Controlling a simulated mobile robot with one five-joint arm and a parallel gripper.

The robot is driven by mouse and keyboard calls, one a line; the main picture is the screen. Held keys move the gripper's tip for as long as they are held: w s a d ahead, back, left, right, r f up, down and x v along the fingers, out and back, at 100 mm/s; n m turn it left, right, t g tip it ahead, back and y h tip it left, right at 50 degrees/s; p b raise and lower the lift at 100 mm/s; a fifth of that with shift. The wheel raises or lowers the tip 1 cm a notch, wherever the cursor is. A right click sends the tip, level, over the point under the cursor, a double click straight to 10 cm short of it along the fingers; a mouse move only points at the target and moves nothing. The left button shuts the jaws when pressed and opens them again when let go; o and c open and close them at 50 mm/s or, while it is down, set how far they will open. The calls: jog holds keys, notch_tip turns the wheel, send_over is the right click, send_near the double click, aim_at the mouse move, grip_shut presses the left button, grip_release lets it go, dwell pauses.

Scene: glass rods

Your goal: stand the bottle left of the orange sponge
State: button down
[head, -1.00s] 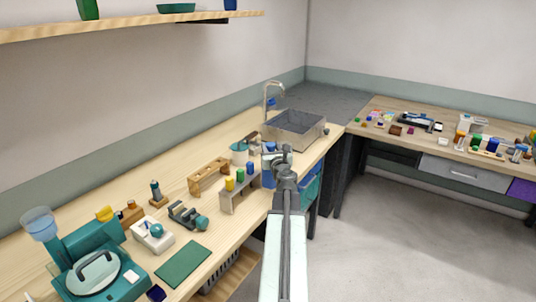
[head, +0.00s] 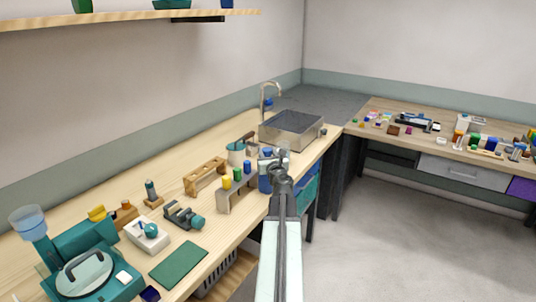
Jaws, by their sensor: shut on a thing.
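My gripper (head: 281,163) is at the end of my outstretched arm, near the front edge of the left counter, just before the sink. It is shut on a small pale, greyish thing (head: 283,148) at its tip. That thing is too small and too much covered to tell if it is the bottle. A blue-capped bluish container (head: 265,172) shows right beside the gripper on its left, partly hidden by it; I cannot tell if they touch. I cannot surely pick out the orange sponge; small orange and yellow items (head: 459,137) stand on the right bench.
A metal sink (head: 291,130) with a tap (head: 266,95) lies behind the gripper. A rack with coloured caps (head: 237,194), a wooden rack (head: 205,177) and a green mat (head: 179,264) are on the left counter. Floor to the right is clear.

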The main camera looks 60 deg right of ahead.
jog(key=c, duration=0.9)
grip_release()
jog(key=shift+r+p, duration=0.2)
jog(key=shift+p, duration=0.1)
jog(key=v, duration=0.7)
jog(key=shift+s+a, duration=0.25)
jog(key=shift+w+d+f, duration=0.1)
jog(key=shift+d, duration=0.05)
